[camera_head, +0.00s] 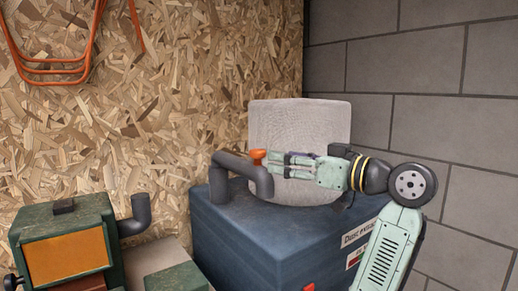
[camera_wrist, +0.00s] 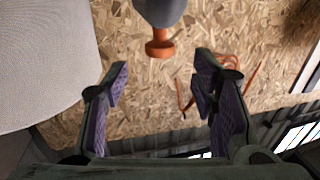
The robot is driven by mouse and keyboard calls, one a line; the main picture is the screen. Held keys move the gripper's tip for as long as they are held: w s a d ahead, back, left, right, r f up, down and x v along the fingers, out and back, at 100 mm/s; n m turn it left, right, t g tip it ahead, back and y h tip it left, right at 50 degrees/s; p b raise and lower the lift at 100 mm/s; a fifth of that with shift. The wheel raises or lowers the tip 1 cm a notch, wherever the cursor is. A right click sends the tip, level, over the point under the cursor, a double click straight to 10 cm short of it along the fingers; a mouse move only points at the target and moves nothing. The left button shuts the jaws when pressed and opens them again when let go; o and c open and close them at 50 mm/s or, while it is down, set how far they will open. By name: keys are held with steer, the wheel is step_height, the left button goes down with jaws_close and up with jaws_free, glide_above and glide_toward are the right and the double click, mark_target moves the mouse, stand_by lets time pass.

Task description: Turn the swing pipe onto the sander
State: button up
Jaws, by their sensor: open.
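The swing pipe (camera_head: 234,165) is a dark grey bent pipe on top of the blue dust extractor (camera_head: 230,236), with an orange knob (camera_head: 257,156) on its upper side. In the wrist view the knob (camera_wrist: 160,44) sticks out of the grey pipe (camera_wrist: 160,10) at the top centre. The sander (camera_head: 62,240), green with an orange panel, stands at lower left. Its upright grey pipe stub (camera_head: 140,212) is apart from the swing pipe. My gripper (camera_head: 272,157) is open, its fingers pointing at the knob. In the wrist view the knob lies ahead, between and beyond the fingertips (camera_wrist: 160,78).
A pale grey rounded filter drum (camera_head: 300,120) stands on the extractor just behind my gripper. A chipboard wall (camera_head: 150,100) is behind, with orange tubing (camera_head: 55,75) hanging at upper left. A grey block wall (camera_head: 440,80) is at right.

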mark_target(264, 155)
steer(key=p+x, duration=0.2)
steer(key=x, duration=0.7)
steer(key=shift+p, duration=0.3)
steer(key=shift+c, duration=0.3)
jaws_close()
